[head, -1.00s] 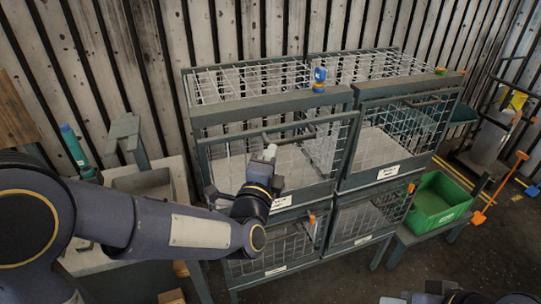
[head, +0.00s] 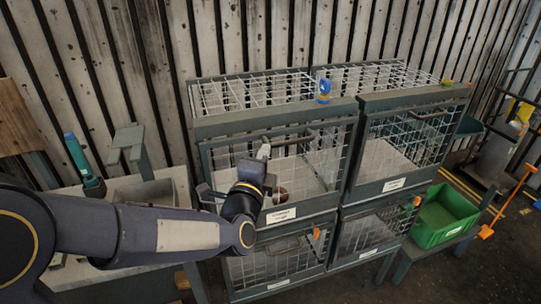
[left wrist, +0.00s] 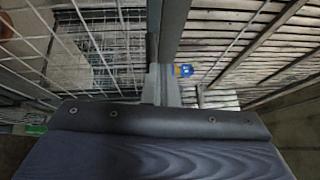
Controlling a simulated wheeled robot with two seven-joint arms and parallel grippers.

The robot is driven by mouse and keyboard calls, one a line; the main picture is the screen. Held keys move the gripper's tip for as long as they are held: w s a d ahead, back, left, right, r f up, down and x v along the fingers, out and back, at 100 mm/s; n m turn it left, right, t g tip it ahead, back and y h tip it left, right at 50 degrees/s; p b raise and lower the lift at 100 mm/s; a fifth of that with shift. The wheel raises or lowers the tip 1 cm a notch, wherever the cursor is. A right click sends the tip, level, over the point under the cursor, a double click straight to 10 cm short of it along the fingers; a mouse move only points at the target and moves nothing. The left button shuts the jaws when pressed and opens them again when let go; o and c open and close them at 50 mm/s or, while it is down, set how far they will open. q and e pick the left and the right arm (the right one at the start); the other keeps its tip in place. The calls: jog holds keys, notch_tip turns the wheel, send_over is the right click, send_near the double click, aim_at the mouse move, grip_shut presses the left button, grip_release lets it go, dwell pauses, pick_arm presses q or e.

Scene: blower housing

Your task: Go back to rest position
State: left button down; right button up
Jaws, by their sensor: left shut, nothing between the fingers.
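My left arm comes in from the left in the head view. Its gripper (head: 263,153) is shut and empty, pointing up in front of the upper left wire cage (head: 225,185). Whether it touches the mesh cannot be told. In the left wrist view, the gripper (left wrist: 160,82) shows as a narrow grey shape among mesh and frame bars. My right gripper is not in view.
A blue object (head: 323,90) stands on the cage top's front edge. A green bin (head: 440,222) is at the right, with an orange tool (head: 487,231) beyond. A bench (head: 180,180) with a teal bottle (head: 76,153) is at the left.

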pick_arm(q)
jog(key=s+a+f+n+g, duration=0.4)
jog(key=s+n, duration=0.3)
jog(key=s, duration=0.3)
jog(key=s+a+f+n+g, duration=0.5)
jog(key=s+n, duration=0.3)
jog(key=s, duration=0.2)
jog(key=s+a+f+n+g, duration=0.4)
jog(key=s+n, duration=0.3)
jog(key=s, duration=0.3)
jog(key=shift+s+a+f+n+b, duration=0.15)
jog(key=shift+a+f+n+b, duration=0.2)
jog(key=shift+a, duration=0.5)
